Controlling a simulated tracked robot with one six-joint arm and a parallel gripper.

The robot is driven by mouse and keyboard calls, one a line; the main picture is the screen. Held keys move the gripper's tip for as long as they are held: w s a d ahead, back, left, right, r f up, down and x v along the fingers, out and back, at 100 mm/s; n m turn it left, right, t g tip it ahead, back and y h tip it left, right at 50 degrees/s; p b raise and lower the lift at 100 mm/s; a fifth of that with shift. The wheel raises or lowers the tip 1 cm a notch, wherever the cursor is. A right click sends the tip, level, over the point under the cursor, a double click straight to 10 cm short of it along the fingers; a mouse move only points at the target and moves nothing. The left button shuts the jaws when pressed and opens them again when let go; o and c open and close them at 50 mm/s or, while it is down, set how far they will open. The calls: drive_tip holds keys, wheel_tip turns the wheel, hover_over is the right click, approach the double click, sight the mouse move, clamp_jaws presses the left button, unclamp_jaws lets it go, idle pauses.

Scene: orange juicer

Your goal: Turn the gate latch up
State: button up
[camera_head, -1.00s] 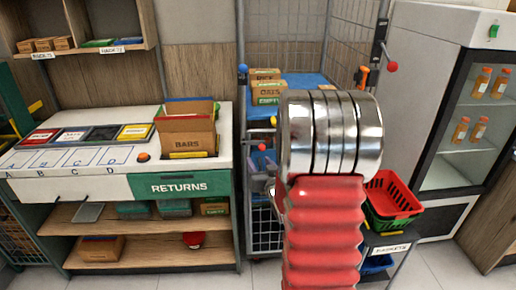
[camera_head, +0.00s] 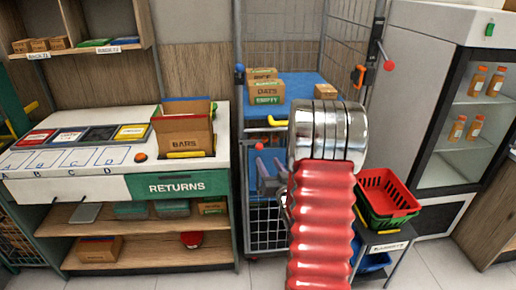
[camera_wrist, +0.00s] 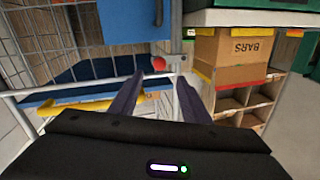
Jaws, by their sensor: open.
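The wire cage trolley stands mid-scene, with blue shelves (camera_head: 300,88) and a grey mesh frame. A red ball knob (camera_wrist: 158,63) shows in the wrist view beside a grey post, just beyond and between my fingertips; I cannot tell whether they touch. A small red knob (camera_head: 259,146) also shows at the trolley's front left in the head view. Another red knob (camera_head: 389,65) sits on a dark lever at the right post, with an orange piece (camera_head: 360,75). I cannot tell for sure which is the gate latch. My gripper (camera_wrist: 157,88) is open and empty. My arm hides the trolley's front right.
The white returns counter (camera_head: 115,170) with a BARS box (camera_head: 184,130) stands left of the trolley. Red and green baskets (camera_head: 388,195) stand to the right, before a glass-fronted cabinet (camera_head: 470,110). A yellow bar (camera_wrist: 75,106) crosses the trolley in the wrist view.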

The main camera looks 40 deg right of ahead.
sight(260, 149)
drive_tip(key=x, duration=1.2)
drive_tip(key=shift+w, duration=0.15)
drive_tip(key=shift+c, duration=0.5)
